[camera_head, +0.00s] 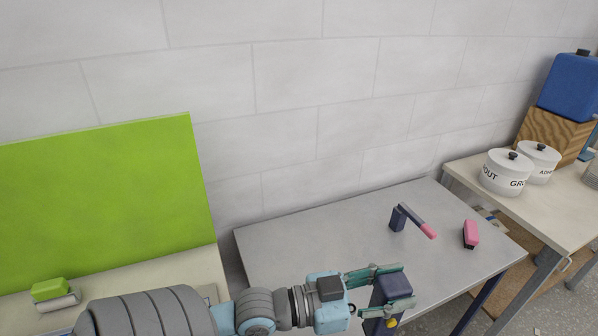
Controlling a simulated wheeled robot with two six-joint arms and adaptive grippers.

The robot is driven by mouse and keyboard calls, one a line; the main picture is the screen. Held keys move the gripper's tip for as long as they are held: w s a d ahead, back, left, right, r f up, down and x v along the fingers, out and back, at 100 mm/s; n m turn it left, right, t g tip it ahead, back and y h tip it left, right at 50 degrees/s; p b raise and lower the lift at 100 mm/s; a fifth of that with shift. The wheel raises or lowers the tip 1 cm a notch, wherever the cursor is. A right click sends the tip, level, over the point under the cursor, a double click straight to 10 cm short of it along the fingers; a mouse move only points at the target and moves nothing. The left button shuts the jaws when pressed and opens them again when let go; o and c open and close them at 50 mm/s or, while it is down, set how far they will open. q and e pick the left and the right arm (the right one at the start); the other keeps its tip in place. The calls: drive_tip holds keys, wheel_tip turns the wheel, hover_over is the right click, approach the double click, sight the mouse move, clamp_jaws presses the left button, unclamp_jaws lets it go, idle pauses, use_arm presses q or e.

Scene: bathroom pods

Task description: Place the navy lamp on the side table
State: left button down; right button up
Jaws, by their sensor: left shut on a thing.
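My left gripper (386,291) is shut on a navy blocky thing (391,283) with a small yellow part low on it, which I take to be the navy lamp. The fingers and the picture hide some of its shape. It appears at the front edge of the grey side table (320,235); I cannot tell its height above the top. My right gripper is not in view.
On the table stands a dark navy piece with a grey, pink-tipped bar (412,219). The table's left and middle are clear. White pots (505,172) stand on another table to the right. A green panel (100,190) rises at left.

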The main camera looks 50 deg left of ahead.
use_arm(q)
drive_tip(key=w+a+r+n+t+y+p, duration=0.1)
drive_tip(key=w+a+r+y+p, duration=0.1)
drive_tip(key=w+a, duration=0.65)
drive_tip(key=w+a+r+n+y+p, duration=0.15)
drive_tip(key=w+a, duration=0.35)
drive_tip(key=a, duration=0.6)
wheel_tip(320, 180, down, 19)
drive_tip(key=b, duration=0.8)
drive_tip(key=shift+d+f, duration=0.2)
drive_tip(key=shift+d, duration=0.1)
drive_tip(key=shift+f, duration=0.1)
drive_tip(key=c, duration=1.1)
unclamp_jaws()
drive_tip(key=shift+o, duration=0.2)
